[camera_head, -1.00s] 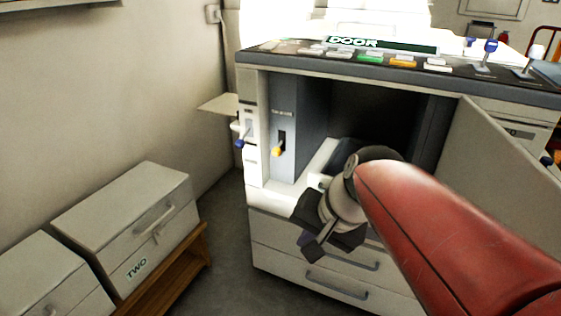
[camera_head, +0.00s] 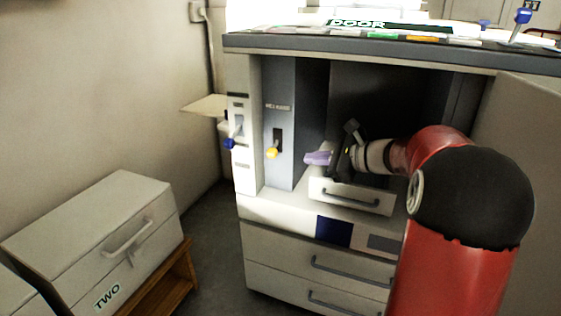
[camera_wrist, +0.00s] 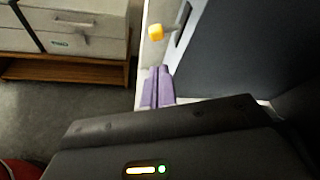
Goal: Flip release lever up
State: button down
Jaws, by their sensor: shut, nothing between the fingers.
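The lever with a yellow knob (camera_head: 271,153) sits in a dark slot on the grey inner panel of the machine, its knob at the slot's lower end. The yellow knob also shows in the wrist view (camera_wrist: 155,31), above and ahead of the fingertips. My gripper (camera_head: 308,158) is inside the open compartment, to the right of the yellow knob and apart from it. Its purple fingers are together and empty, and they show in the wrist view (camera_wrist: 160,73) too. A second lever with a blue knob (camera_head: 229,143) is on the white outer panel. Which is the release lever cannot be told.
A small drawer front (camera_head: 350,196) lies below my gripper. The open compartment door (camera_head: 520,150) stands at the right. A white box marked TWO (camera_head: 90,240) rests on a wooden stand at the left. Floor shows between stand and machine.

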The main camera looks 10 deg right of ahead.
aim_at(273, 152)
jog(key=b+x, duration=0.1)
jog(key=x, duration=0.9)
jog(key=shift+s+a+r+m+p, duration=0.1)
jog(key=shift+s+r+m+p, duration=0.15)
jog(key=shift+p, duration=0.85)
jog(key=m+p, duration=0.1)
jog(key=p, duration=0.2)
jog(key=r+m+g+p, duration=0.1)
jog(key=p, duration=0.1)
jog(key=r+m+p, duration=0.1)
jog(key=p, duration=0.2)
jog(key=shift+s+a+g+y+p, duration=0.3)
jog(key=shift+y+p, duration=0.05)
jog(key=shift+y, duration=0.05)
jog(key=shift+s+r+p, duration=0.1)
jog(key=shift+p, duration=0.2)
jog(key=shift+r, duration=0.2)
